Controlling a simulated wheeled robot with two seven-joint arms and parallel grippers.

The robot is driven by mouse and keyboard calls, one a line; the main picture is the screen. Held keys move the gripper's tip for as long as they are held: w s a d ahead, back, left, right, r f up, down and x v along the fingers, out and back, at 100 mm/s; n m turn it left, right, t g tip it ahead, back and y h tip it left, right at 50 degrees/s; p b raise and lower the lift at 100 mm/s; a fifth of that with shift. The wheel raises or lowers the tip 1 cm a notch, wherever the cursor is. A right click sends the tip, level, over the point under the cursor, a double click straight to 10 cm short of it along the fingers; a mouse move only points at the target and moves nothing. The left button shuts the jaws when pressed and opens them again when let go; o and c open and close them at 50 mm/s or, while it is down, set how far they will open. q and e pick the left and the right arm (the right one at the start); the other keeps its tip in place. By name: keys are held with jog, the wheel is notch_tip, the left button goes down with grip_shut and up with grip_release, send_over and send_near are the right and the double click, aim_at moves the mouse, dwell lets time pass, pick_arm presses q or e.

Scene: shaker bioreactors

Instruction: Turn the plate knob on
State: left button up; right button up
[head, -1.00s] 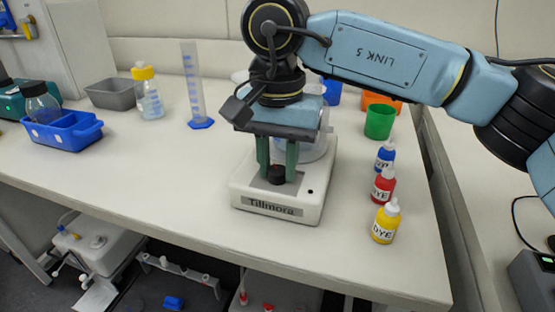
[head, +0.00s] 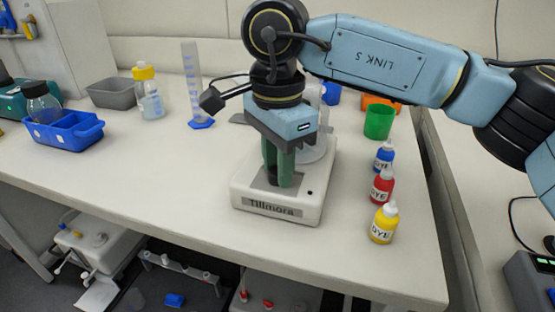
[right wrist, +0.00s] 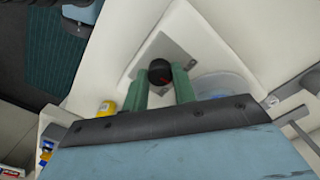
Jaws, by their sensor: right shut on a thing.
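The white hot plate (head: 252,194), labelled Tillmora, stands on the bench. My right gripper (head: 279,177) points down over the plate's front. Its fingers (right wrist: 159,84) are shut on the knob, which they mostly hide in the head view. A clear vessel (head: 316,148) stands on the plate behind the gripper, partly hidden. My left gripper is not in view.
Blue (head: 384,157), red (head: 382,187) and yellow (head: 384,224) dye bottles stand right of the plate, with a green cup (head: 379,122) behind them. A graduated cylinder (head: 194,85) and a blue rack (head: 64,133) stand to the left. The bench front left of the plate is clear.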

jog(key=shift+r+m, duration=0.1)
jog(key=shift+m, duration=0.9)
jog(key=m, duration=0.3)
jog(key=shift+m, duration=2.5)
jog(key=o, duration=1)
